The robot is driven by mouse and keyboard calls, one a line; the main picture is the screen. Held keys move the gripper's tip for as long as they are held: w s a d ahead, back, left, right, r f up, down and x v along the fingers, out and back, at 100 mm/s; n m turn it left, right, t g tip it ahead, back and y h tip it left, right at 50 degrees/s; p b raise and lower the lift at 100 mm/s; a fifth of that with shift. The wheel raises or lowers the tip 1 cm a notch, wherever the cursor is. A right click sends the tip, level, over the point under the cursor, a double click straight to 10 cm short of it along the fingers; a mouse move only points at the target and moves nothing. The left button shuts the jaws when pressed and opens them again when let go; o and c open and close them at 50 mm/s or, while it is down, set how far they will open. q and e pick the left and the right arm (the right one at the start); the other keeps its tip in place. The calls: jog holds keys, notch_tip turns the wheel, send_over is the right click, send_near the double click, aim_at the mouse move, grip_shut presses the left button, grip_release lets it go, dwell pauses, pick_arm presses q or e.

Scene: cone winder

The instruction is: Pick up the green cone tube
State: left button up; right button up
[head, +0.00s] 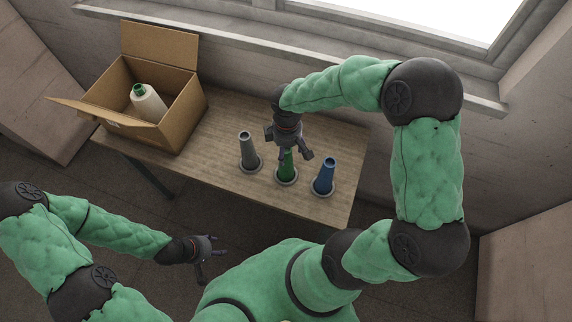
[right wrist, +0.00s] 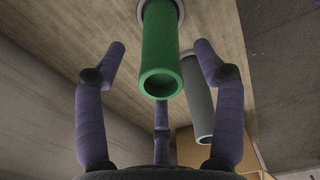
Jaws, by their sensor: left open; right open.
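The green cone tube (head: 287,168) stands upright in a round base on the wooden table, between a grey tube and a blue tube. In the right wrist view the green cone tube (right wrist: 161,50) points its open end toward the camera. My right gripper (head: 290,150) is open above the green tube, its fingers spread around the tube's upper end. In the right wrist view its fingers (right wrist: 160,75) stand apart from the tube, with no contact visible. My left gripper (head: 212,258) is open and empty, low in front of the table.
The grey tube (head: 245,146) stands left of the green one and the blue tube (head: 325,172) right of it, both close. An open cardboard box (head: 185,108) with a white cone (head: 148,103) on a green tube sits at the table's left. Behind the table (head: 215,175) is a wall with a window.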

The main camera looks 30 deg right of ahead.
aim_at(286, 163)
notch_tip(286, 163, down, 4)
jog(key=shift+b, duration=0.5)
jog(key=c, duration=1.1)
jog(key=shift+r, duration=0.1)
